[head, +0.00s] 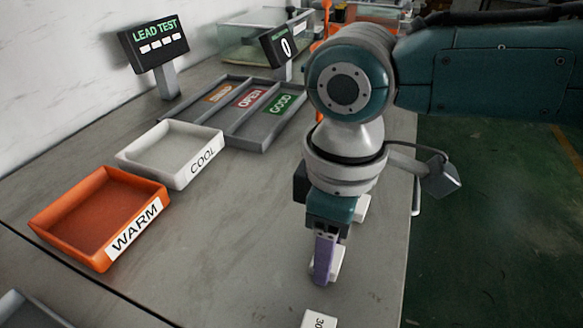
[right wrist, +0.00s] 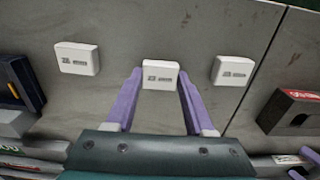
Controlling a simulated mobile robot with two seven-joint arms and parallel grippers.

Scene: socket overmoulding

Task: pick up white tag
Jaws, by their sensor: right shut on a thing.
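Several white tags with small dark print lie on the grey table. In the right wrist view, the middle white tag (right wrist: 160,75) is between the purple fingertips of my right gripper (right wrist: 159,72), which is shut on it. In the head view, this right gripper (head: 327,262) points down at the table, and the held tag shows partly behind the near finger. A second tag (right wrist: 77,58) lies to the left and a third (right wrist: 233,71) to the right in the wrist view, both apart from the fingers. One tag (head: 319,319) is cut by the head view's lower edge. My left gripper is out of view.
An orange WARM tray (head: 48,222) and a white COOL tray (head: 127,154) stand left. Behind them is a grey divided tray (head: 236,139) with a GOOD label. A LEAD TEST display (head: 153,43) stands at the back. The table between trays and gripper is clear.

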